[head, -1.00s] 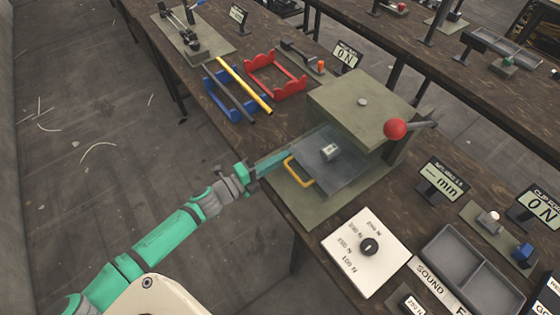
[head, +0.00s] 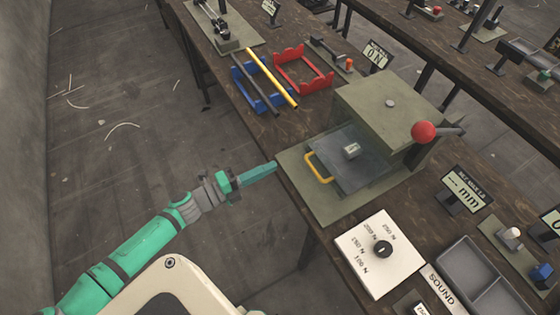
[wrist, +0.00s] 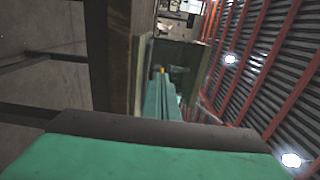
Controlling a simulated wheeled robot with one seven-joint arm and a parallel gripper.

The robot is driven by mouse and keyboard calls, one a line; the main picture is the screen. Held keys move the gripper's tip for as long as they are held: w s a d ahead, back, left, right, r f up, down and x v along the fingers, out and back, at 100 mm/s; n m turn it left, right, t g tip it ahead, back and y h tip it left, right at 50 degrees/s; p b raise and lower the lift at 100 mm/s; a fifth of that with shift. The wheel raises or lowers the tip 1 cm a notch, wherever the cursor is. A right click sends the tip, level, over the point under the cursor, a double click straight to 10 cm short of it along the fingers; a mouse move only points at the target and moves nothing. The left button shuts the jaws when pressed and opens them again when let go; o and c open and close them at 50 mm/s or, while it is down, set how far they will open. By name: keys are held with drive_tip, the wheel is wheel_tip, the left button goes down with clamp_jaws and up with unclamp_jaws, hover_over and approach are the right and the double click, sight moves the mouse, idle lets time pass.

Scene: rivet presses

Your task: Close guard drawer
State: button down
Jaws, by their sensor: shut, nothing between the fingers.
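The guard drawer (head: 362,176) is a dark grey plate sticking out from under the olive press housing (head: 385,105), so it stands open. Its yellow handle (head: 318,168) is at the drawer's front left edge. A small metal block (head: 351,150) sits on the plate. My gripper (head: 274,166) is shut and empty, left of the handle and apart from it, with its tips near the left corner of the press base (head: 310,200). In the wrist view, my shut fingers (wrist: 162,100) point away toward the press, with a small yellow spot beyond their tips.
A red ball lever (head: 423,132) stands at the press's right. A white dial panel (head: 380,254) and a grey tray (head: 470,275) lie nearer. Blue (head: 255,85) and red (head: 303,70) racks, with a yellow bar (head: 272,78), lie behind. Open floor is left of the bench.

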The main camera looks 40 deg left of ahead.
drive_tip(key=c, duration=2.5)
unclamp_jaws()
drive_tip(key=shift+s+a, duration=0.2)
drive_tip(key=shift+s, duration=0.45)
drive_tip(key=o, duration=0.6)
drive_tip(key=shift+s+d+f, duration=0.1)
drive_tip(key=shift+s+d, duration=0.05)
drive_tip(key=shift+s, duration=0.1)
drive_tip(key=shift+c, duration=0.2)
drive_tip(key=shift+o, duration=0.5)
drive_tip(key=s+d+f+n+y, duration=0.1)
drive_tip(key=s+d+f+n, duration=0.5)
drive_tip(key=s+d, duration=0.2)
drive_tip(key=shift+s+d+g+y, duration=0.35)
drive_tip(key=shift+s+g+y, duration=0.05)
drive_tip(key=shift+s, duration=0.15)
drive_tip(key=s+d+r+n+y, duration=0.1)
drive_tip(key=s+d+n, duration=0.1)
drive_tip(key=d+n, duration=0.3)
drive_tip(key=s+d+r+n+y, duration=0.1)
drive_tip(key=s+d+n, duration=0.2)
drive_tip(key=d, duration=0.9)
drive_tip(key=s+d+r+n+g+y, duration=0.1)
drive_tip(key=s+d+n, duration=0.1)
drive_tip(key=d+n, duration=0.5)
drive_tip(key=shift+s+d+r+n+y, duration=0.3)
drive_tip(key=shift+d+r, duration=0.1)
drive_tip(key=shift+d, duration=0.35)
